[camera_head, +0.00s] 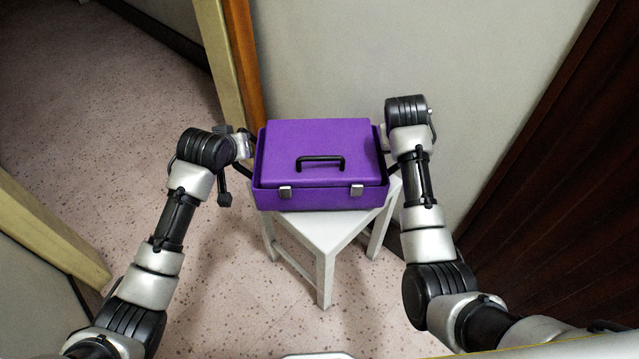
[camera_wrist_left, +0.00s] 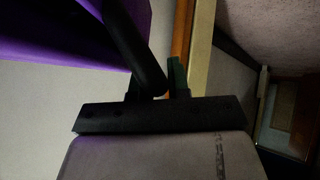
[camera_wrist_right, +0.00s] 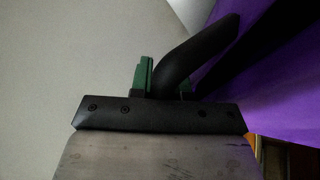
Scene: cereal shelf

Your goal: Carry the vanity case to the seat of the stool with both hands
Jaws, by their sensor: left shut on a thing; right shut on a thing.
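The purple vanity case (camera_head: 320,185) is level, with a black handle on its lid and two silver latches on its front. In the head view it lies over the seat of the white stool (camera_head: 335,232); I cannot tell whether it touches the seat. My left gripper (camera_head: 250,148) is at the case's left side, shut on a black side handle (camera_wrist_left: 135,50). My right gripper (camera_head: 384,140) is at its right side, shut on the other black side handle (camera_wrist_right: 195,55). The case hides most of the seat; its purple side also shows in both wrist views.
A grey wall (camera_head: 420,50) stands close behind the stool. A dark wooden door or panel (camera_head: 570,180) is at the right. A wooden door frame (camera_head: 225,60) is at the back left. The speckled pink floor (camera_head: 100,120) is open at the left.

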